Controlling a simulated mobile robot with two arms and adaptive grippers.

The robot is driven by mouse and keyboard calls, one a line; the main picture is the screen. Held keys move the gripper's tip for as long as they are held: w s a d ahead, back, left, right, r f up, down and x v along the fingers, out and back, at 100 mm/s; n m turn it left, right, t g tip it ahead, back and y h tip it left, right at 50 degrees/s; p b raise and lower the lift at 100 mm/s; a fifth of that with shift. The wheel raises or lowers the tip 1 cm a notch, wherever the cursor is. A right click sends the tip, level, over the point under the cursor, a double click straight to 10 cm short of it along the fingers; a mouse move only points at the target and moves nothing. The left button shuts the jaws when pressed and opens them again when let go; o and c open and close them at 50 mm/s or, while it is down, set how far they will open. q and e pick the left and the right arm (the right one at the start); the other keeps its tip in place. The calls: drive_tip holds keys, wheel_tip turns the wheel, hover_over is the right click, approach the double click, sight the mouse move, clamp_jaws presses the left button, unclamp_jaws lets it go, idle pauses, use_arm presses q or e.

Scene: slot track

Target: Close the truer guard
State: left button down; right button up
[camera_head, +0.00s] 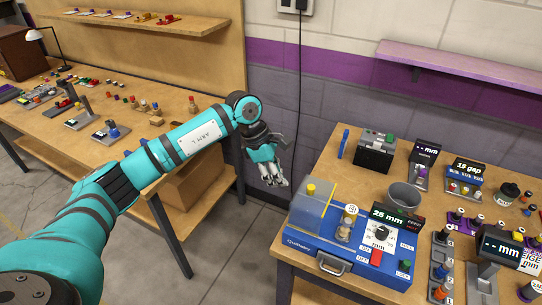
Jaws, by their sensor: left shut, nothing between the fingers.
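The truer (300,240) is a blue machine at the front left of the right-hand bench, with a 25 mm display, a dial and a front handle. Its guard (309,216) is a clear box with a yellow knob (311,189) on top, at the machine's left end. To the right of the guard, a small pale part labelled 25 (347,226) stands uncovered. My left gripper (274,182) is shut and empty, pointing down in the gap between the benches, left of the guard and apart from it. My right gripper is out of view.
A grey cup (403,196) stands behind the truer, with a dark box (375,154) farther back. Display stands and small parts crowd the bench's right side. A purple shelf (460,66) hangs above. Another bench (150,165) with small parts stands left.

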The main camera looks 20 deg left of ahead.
sight(313, 202)
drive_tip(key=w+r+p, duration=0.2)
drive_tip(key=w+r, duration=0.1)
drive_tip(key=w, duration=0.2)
use_arm(q)
drive_tip(key=d+b, duration=0.5)
drive_tip(key=d, duration=1)
drive_tip(key=shift+w+f, duration=0.2)
drive_tip(key=shift+f, duration=0.05)
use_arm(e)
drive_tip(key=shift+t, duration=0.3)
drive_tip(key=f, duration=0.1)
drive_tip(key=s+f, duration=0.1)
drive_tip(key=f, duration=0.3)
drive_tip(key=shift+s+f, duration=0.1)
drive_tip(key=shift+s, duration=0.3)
